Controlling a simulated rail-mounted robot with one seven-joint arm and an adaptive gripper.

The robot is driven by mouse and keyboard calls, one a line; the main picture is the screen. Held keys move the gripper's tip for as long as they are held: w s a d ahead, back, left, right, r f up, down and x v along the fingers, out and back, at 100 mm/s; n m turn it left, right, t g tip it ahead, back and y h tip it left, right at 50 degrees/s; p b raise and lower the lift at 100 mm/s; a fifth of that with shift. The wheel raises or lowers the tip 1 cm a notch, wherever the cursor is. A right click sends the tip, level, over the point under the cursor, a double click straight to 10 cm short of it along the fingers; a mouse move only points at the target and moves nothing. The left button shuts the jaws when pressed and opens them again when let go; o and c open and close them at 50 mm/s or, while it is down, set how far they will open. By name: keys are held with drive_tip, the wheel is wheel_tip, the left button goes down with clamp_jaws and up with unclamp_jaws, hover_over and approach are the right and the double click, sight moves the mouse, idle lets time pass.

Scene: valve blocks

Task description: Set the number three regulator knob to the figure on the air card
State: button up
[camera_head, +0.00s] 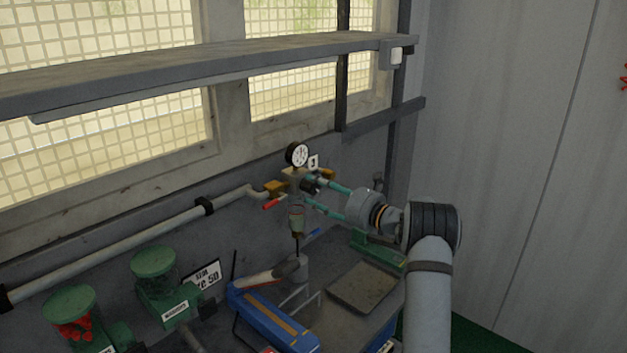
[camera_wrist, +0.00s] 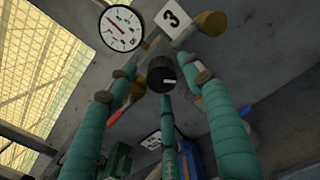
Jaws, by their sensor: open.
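The number three regulator's black knob (camera_wrist: 160,75) carries a white mark and faces me in the wrist view. Its white tag (camera_wrist: 172,18) reads 3, beside a round dial gauge (camera_wrist: 121,28) with a reddish needle. My gripper (camera_wrist: 158,66) is open, its teal fingers on either side of the knob; contact is not clear. In the head view, my gripper (camera_head: 311,192) reaches the regulator from the right, beneath the gauge (camera_head: 297,154). A white card (camera_head: 203,275) with dark print stands on the bench; its figure is hard to read, and I cannot tell if it is the air card.
A grey pipe (camera_head: 130,240) runs left from the regulator along the wall. Two green-topped units (camera_head: 153,262) (camera_head: 70,303), a blue box (camera_head: 270,318) and a grey tray (camera_head: 362,287) are on the bench below. A shelf (camera_head: 200,66) crosses above.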

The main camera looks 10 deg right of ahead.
drive_tip(key=shift+p+x, duration=0.3)
drive_tip(key=shift+x, duration=0.8)
drive_tip(key=shift+c, duration=1.1)
drive_tip(key=c, duration=0.9)
drive_tip(key=shift+f+b, duration=0.1)
drive_tip(key=shift+b, duration=0.25)
